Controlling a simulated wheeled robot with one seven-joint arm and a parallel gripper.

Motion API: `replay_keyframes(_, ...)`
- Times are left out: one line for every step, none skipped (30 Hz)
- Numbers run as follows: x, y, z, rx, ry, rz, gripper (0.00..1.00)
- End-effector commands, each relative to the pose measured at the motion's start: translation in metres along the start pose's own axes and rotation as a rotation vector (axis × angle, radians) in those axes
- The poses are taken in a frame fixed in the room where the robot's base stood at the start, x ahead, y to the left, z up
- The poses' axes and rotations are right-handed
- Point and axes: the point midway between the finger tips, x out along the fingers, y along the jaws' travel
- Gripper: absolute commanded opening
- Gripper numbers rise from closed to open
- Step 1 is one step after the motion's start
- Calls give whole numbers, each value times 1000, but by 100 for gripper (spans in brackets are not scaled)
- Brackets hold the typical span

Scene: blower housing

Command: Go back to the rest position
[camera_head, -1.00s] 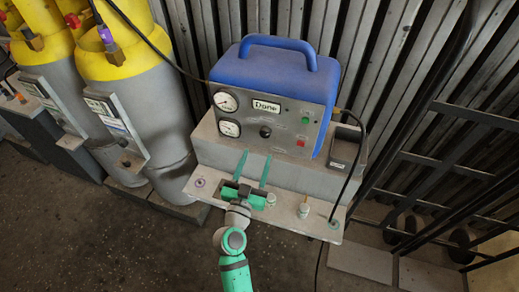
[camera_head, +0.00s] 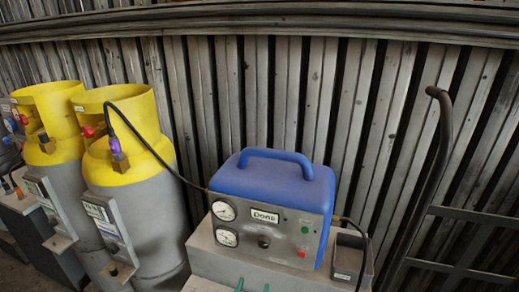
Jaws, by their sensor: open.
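My gripper (camera_head: 253,287) shows only as two green fingertips at the bottom edge of the head view. The tips are apart with nothing seen between them, so it is open. The rest of my gripper and arm is below the picture. The tips are in front of the grey block (camera_head: 225,264) that carries the blue machine (camera_head: 277,185). The machine has two round gauges and a label reading "Done".
Two grey cylinders with yellow tops (camera_head: 127,150) (camera_head: 50,130) stand on the left. A cable runs from the nearer one to the machine. A dark metal cart frame (camera_head: 425,175) stands on the right. A slatted metal wall (camera_head: 300,85) closes the back.

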Motion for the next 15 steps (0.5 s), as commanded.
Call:
replay_keyframes(-14, 5, 14, -13, -30, -17, 50)
replay_keyframes(-22, 8, 21, -21, -48, -29, 50)
replay_keyframes(-34, 11, 31, -31, -71, -48, 50)
replay_keyframes(-44, 13, 38, -38, -88, -62, 50)
replay_keyframes(-54, 16, 45, -45, -104, -76, 50)
replay_keyframes(-66, 18, 52, -52, -124, -95, 50)
replay_keyframes(-76, 20, 58, -58, -139, -108, 50)
replay_keyframes(-86, 22, 63, -63, -152, -123, 50)
replay_keyframes(-100, 25, 68, -68, -168, -140, 50)
replay_keyframes(-110, 27, 72, -72, -181, -151, 50)
replay_keyframes(-120, 29, 76, -74, -191, -163, 50)
replay_keyframes(-133, 32, 79, -78, -205, -178, 50)
replay_keyframes(-143, 34, 82, -80, -215, -188, 50)
replay_keyframes(-153, 37, 83, -80, -223, -198, 50)
replay_keyframes(-166, 40, 85, -83, -234, -209, 50)
